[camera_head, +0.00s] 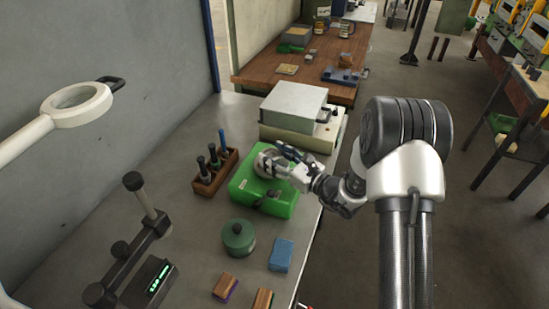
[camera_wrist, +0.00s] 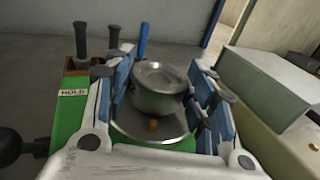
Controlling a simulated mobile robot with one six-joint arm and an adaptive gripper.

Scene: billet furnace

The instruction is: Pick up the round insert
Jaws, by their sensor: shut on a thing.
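The round insert (camera_wrist: 158,90) is a grey metal cylinder with a shallow domed top. In the wrist view it sits between the two blue-padded fingers of my gripper (camera_wrist: 163,75), which is shut on it. A wider metal disc (camera_wrist: 150,132) with a small brass-coloured spot shows below it. I cannot tell whether the insert touches this disc. In the head view my gripper (camera_head: 284,161) is over the green box (camera_head: 245,191), and part of the insert (camera_head: 263,164) shows at its left. The fingers hide the rest.
A wooden rack (camera_head: 213,181) with dark-handled tools stands left of the green box. A grey-topped case (camera_head: 294,105) stands behind it. A green round pot (camera_head: 239,239) and a blue block (camera_head: 281,255) lie in front. A magnifier lamp (camera_head: 75,104) overhangs the left side.

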